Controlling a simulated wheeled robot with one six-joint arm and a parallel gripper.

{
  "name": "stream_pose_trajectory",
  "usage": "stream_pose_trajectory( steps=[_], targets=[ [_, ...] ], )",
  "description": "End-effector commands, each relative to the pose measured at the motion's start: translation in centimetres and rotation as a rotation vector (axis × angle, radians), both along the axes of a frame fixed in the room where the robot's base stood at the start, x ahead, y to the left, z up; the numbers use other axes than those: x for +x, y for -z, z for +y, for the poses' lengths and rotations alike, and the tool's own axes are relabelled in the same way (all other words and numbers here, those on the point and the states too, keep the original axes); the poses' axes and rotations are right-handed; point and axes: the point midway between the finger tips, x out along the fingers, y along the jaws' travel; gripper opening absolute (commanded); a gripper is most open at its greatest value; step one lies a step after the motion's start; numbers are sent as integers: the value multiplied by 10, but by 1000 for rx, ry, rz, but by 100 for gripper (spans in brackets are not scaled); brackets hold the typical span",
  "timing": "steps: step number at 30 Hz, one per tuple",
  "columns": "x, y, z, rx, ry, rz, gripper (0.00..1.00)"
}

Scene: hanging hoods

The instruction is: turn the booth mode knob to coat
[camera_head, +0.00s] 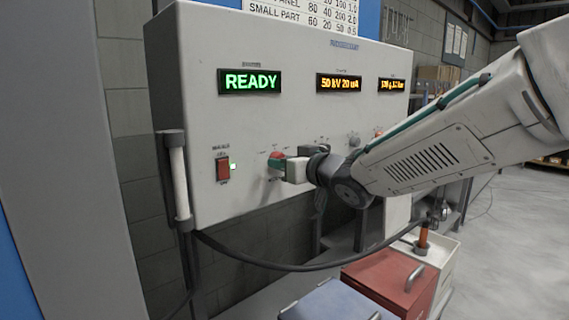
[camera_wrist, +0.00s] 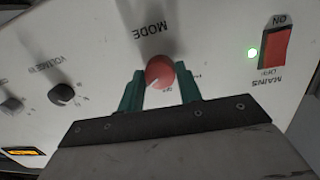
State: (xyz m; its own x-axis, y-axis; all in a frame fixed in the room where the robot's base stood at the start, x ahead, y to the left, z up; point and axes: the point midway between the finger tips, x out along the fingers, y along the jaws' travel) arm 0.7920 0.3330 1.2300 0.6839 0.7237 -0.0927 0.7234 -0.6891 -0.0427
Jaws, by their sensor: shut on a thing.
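The booth mode knob is a round red knob (camera_wrist: 160,73) on a pale grey control panel (camera_head: 205,120). It has "MODE" printed by it, upside down in the wrist view. In the head view the knob (camera_head: 275,160) shows just left of my gripper (camera_head: 280,166). In the wrist view the two green fingers of my gripper (camera_wrist: 160,88) stand on either side of the knob and are shut on it. The small position labels around the knob are partly hidden or too small to read, so I cannot tell where it points.
A red mains switch (camera_head: 223,169) with a lit green lamp is left of the knob. A green READY display (camera_head: 249,82) is above. A red toolbox (camera_head: 385,280) and a dark cable (camera_head: 290,266) are below.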

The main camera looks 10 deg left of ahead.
Motion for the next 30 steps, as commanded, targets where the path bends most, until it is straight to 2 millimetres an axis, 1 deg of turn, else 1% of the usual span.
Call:
stream_pose_trajectory(
  steps=[17, 18, 20, 21, 30],
  targets=[
    [1, -1, -1, 27, 3, 30, 12],
    [1, -1, -1, 27, 3, 30, 38],
    [1, -1, -1, 26, 3, 29, 54],
    [1, -1, -1, 26, 3, 29, 56],
    [-2, -1, -2, 26, 0, 28, 56]
  ],
)
